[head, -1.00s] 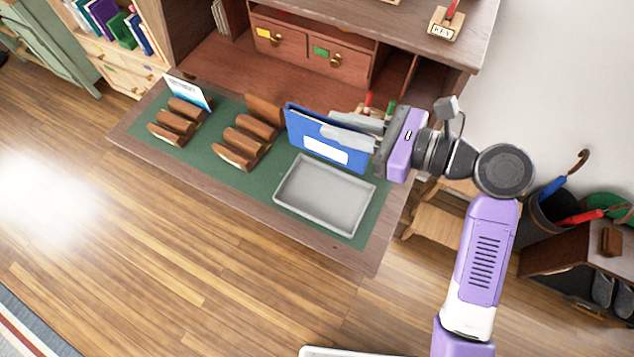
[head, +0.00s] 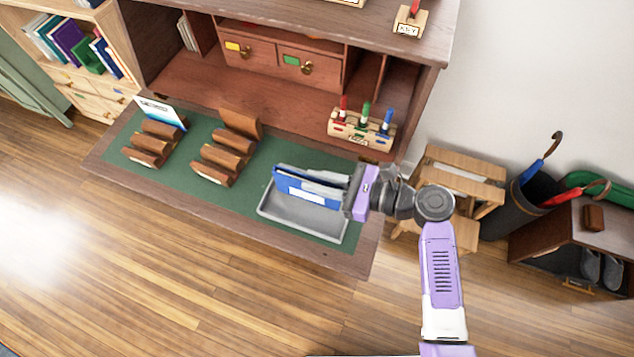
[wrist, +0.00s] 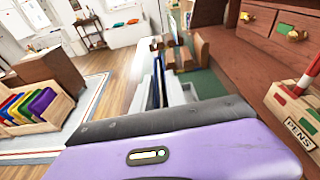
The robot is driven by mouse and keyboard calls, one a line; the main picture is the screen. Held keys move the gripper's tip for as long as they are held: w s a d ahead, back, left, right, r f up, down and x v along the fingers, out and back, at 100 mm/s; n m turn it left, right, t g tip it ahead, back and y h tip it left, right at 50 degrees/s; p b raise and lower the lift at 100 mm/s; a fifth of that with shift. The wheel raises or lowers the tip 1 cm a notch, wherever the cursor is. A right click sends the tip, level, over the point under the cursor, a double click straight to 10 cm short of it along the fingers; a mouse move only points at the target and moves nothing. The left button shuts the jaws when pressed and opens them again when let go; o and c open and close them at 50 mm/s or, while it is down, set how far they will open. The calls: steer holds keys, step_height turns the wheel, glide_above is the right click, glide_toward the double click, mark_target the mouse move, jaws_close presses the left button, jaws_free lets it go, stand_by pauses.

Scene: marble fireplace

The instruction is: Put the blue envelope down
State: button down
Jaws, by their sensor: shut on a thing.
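The blue envelope (head: 303,189), with a white label on its face, is upright on its long edge in my gripper (head: 318,180). My gripper is shut on it from the right, fingers along its upper part. The envelope is over the grey tray (head: 290,231) on the desk's green mat. I cannot tell whether its lower edge touches the tray. In the wrist view the envelope (wrist: 162,82) shows edge-on as a thin blue strip beyond the purple gripper body.
Two wooden racks (head: 150,146) (head: 225,158) stand left of the tray; the left one holds a white and blue card (head: 162,112). A pen holder (head: 360,130) stands behind my gripper. Wooden steps (head: 462,180) are at the right. The mat's front strip is bare.

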steer(key=shift+f, duration=0.75)
steer(key=shift+f, duration=0.1)
steer(key=c, duration=1.3)
jaws_free()
steer(key=shift+c, duration=0.2)
steer(key=b+v, duration=0.1)
steer(key=v, duration=1.1)
